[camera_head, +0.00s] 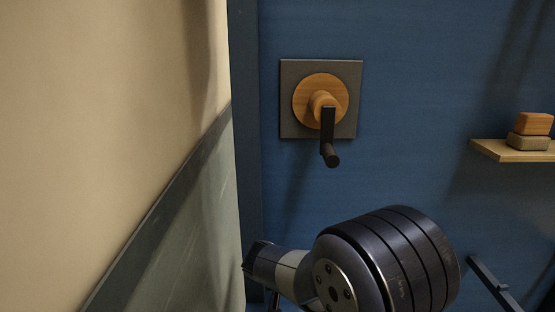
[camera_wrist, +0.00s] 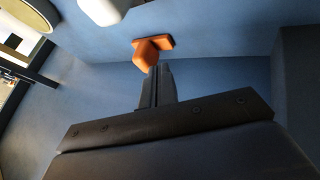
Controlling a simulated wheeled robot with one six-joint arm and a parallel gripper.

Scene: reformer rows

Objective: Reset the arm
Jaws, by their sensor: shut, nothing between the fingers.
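My gripper (camera_wrist: 157,68) shows in the wrist view as two dark fingers closed together with nothing between them. The fingertips lie close to an orange fitting with a flat plate (camera_wrist: 150,48) on the blue surface; I cannot tell whether they touch it. In the head view my arm is folded low at the centre and right, below the wall crank. I cannot make out the fingers there.
A dark-handled crank with a wooden disc (camera_head: 310,92) sits on a grey square plate (camera_head: 290,128) on the blue wall (camera_head: 420,90). A wooden shelf (camera_head: 490,150) holds two blocks (camera_head: 533,124) at right. A pale wall (camera_head: 120,90) stands close at left.

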